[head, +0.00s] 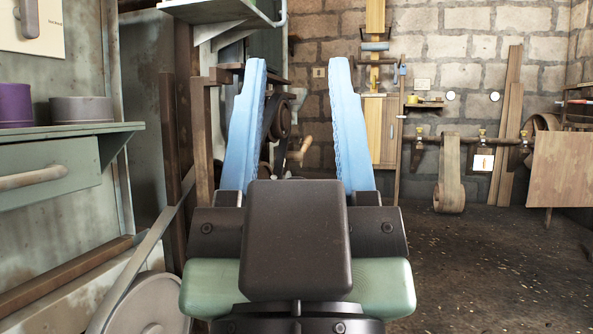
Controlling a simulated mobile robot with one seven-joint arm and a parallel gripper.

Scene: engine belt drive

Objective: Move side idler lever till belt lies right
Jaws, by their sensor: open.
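My gripper (298,66) fills the middle of the head view, seen from behind. Its two blue fingers stand wide apart with nothing between the tips. Beyond and between the fingers is a dark round pulley (284,118) with a dark belt (281,146) running down from it, both partly hidden by the left finger. A tan wooden handle (300,151) sticks out to the right just below the pulley; it may be the idler lever. How the belt lies on the pulley cannot be told, as my gripper hides the lower part.
At lower left a flat grey belt (137,266) runs down to a grey wheel (152,306). A green shelf (70,131) with a purple pot (16,105) is on the left. A wooden roller (448,178) hangs near the brick wall. The floor (490,270) at right is clear.

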